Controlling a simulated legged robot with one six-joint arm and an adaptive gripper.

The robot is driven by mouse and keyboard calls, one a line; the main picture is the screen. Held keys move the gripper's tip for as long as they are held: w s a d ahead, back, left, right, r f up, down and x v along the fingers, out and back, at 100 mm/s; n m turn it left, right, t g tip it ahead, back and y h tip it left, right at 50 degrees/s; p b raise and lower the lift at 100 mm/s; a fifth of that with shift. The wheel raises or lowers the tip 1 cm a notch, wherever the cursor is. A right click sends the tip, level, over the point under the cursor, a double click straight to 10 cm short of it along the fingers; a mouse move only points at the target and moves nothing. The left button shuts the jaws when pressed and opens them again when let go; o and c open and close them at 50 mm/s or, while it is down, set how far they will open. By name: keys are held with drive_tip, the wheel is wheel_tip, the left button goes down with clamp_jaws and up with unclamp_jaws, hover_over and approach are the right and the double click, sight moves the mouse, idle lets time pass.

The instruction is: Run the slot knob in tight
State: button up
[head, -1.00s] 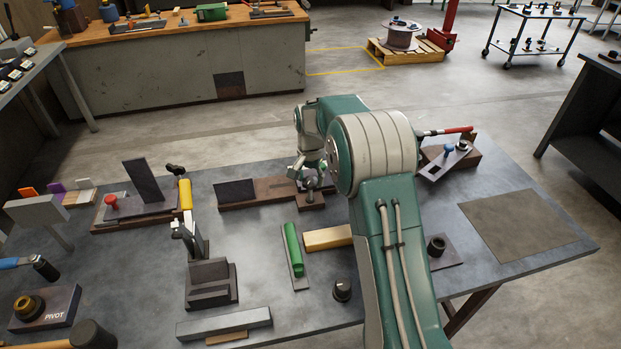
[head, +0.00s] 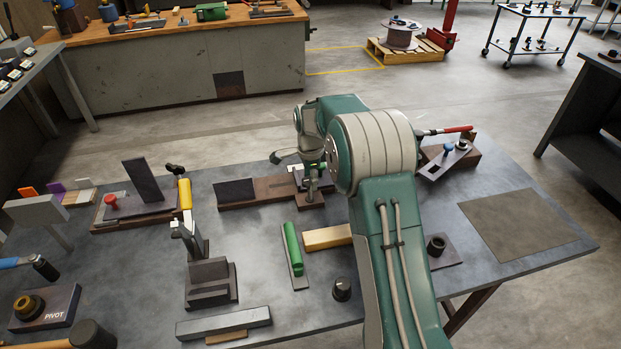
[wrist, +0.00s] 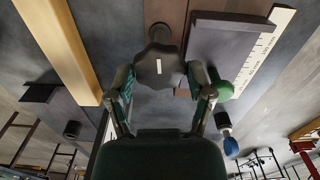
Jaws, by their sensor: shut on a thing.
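The slot knob (wrist: 158,66) is a dark, lobed knob with a white line on its face. In the wrist view it sits between the two fingers of my gripper (wrist: 163,76), which are shut on it from both sides. In the head view my gripper (head: 313,186) points down at a small brown block (head: 309,201) at the right end of a slotted rail. The knob is mostly hidden there by my gripper. How deep its thread sits cannot be seen.
A dark plate with a white scale (wrist: 262,57) lies close right of the knob, and a green round part (wrist: 222,91) is beside my right finger. A yellow bar (head: 327,238) and a green-handled tool (head: 293,250) lie nearer. The table's right side has a bare mat (head: 520,230).

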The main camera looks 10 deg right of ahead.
sight(308, 180)
drive_tip(key=shift+a+m, duration=0.1)
drive_tip(key=shift+m, duration=0.5)
drive_tip(key=o, duration=1.1)
drive_tip(key=shift+w+a+f, duration=0.1)
wheel_tip(308, 180, up, 12)
drive_tip(key=shift+r, duration=0.1)
